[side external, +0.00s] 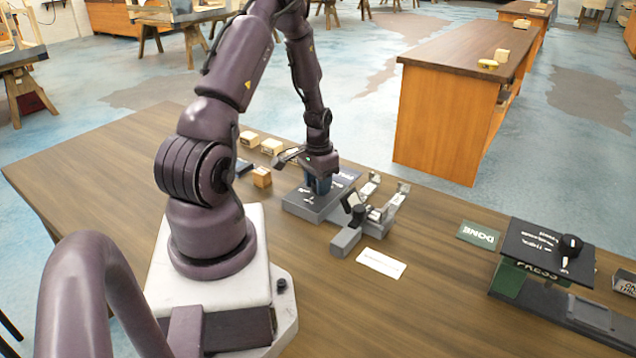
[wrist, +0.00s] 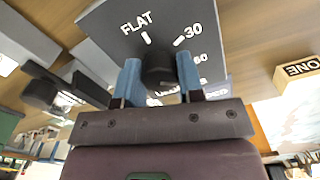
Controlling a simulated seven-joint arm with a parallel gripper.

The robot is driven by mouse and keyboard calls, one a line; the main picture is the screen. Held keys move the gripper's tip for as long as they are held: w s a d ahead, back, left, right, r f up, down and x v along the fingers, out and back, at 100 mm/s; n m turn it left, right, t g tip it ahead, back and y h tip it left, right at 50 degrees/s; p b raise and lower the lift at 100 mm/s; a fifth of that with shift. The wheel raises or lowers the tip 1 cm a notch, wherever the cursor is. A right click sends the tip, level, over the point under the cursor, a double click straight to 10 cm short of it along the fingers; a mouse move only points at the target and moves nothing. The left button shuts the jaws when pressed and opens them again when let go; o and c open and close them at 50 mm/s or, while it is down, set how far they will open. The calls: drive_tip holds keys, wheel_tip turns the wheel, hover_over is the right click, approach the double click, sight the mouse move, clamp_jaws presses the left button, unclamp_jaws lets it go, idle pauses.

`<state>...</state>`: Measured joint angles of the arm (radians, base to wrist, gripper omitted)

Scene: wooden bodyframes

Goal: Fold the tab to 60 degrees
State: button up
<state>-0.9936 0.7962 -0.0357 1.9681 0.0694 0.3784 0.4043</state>
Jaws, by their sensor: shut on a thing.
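A grey dial box (side external: 300,207) sits on the table; in the wrist view its dark face (wrist: 105,28) carries the white marks FLAT, 30 and 60, with more lettering partly hidden. A black knob (wrist: 158,70) stands on that face. My gripper (side external: 318,186) reaches down to the box, and in the wrist view its blue fingers (wrist: 160,80) are shut on the knob from both sides. The knob's pointer cannot be made out. Beside the box is a grey folding fixture (side external: 347,238) with a black-knobbed part (side external: 357,213) and pale metal pieces (side external: 372,187). I cannot tell the tab's angle.
A white label card (side external: 381,263) lies in front of the fixture. A green DONE card (side external: 479,235) and a press with a black top (side external: 545,247) stand to the right. Small wooden blocks (side external: 262,177) lie left of the dial box. The table's left part is clear.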

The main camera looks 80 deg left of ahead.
idle(0.4)
drive_tip(key=o, duration=0.9)
wheel_tip(320, 180, up, 13)
idle(0.4)
drive_tip(key=d+r+m+t, duration=0.2)
drive_tip(key=d+r, duration=0.4)
drive_tip(key=d, duration=0.4)
drive_tip(key=s+d+r+m+t, duration=0.1)
drive_tip(key=d+r+m, duration=0.1)
drive_tip(key=d+r, duration=0.4)
drive_tip(key=d+r+m+t, duration=0.1)
drive_tip(key=d+r, duration=0.5)
drive_tip(key=d, duration=0.8)
drive_tip(key=shift+s+d+m+t, duration=0.15)
drive_tip(key=shift+s+m+t, duration=0.2)
drive_tip(key=shift+t, duration=0.45)
